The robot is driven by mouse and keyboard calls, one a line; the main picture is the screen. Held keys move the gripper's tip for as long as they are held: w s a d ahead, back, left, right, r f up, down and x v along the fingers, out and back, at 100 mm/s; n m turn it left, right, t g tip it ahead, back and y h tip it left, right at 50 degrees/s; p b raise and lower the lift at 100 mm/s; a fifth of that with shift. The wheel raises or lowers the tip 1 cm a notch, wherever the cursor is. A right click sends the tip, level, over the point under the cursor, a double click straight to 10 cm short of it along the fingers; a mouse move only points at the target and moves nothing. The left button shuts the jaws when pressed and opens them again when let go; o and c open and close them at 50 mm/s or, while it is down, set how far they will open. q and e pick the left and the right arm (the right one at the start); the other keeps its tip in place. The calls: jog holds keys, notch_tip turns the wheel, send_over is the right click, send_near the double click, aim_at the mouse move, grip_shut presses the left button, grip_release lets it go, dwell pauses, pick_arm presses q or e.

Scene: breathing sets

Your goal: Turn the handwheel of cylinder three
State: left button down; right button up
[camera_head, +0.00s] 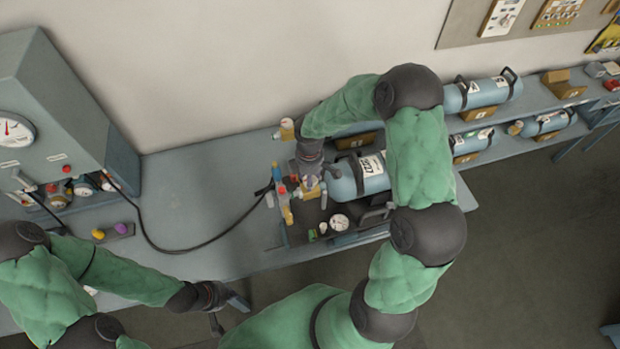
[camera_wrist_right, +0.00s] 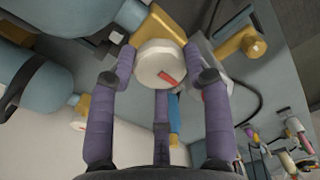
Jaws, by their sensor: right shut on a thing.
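A light-blue cylinder (camera_head: 345,183) with a white label lies on the bench; I cannot read its number clearly. A brass valve (camera_head: 309,190) is at its left end, and it also shows in the wrist view (camera_wrist_right: 170,28). My right gripper (camera_head: 312,180) is over this valve. In the wrist view its purple fingers are closed around a white round handwheel (camera_wrist_right: 158,64) with a red mark. In the head view the gripper hides the handwheel. My left gripper (camera_head: 228,308) is open and empty in front of the bench edge.
A grey cabinet with a gauge (camera_head: 15,130) stands at the left. A black hose (camera_head: 190,247) crosses the grey bench (camera_head: 200,190). Beside the valve are a pressure gauge (camera_head: 339,222) and small coloured parts. More cylinders (camera_head: 482,92) lie on the shelves at right. My right arm blocks part of the view.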

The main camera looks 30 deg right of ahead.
jog(key=shift+s+a+f, duration=0.1)
jog(key=shift+a+f, duration=0.05)
jog(key=shift+a, duration=0.1)
jog(key=o, duration=1.1)
jog(key=shift+c, duration=0.2)
jog(key=shift+o, duration=0.2)
jog(key=shift+w+a, duration=0.15)
jog(key=shift+w, duration=0.05)
jog(key=shift+d+r, duration=0.25)
jog(key=shift+r, duration=0.1)
notch_tip(320, 180, up, 12)
jog(key=shift+a+f, duration=0.2)
jog(key=shift+f, duration=0.05)
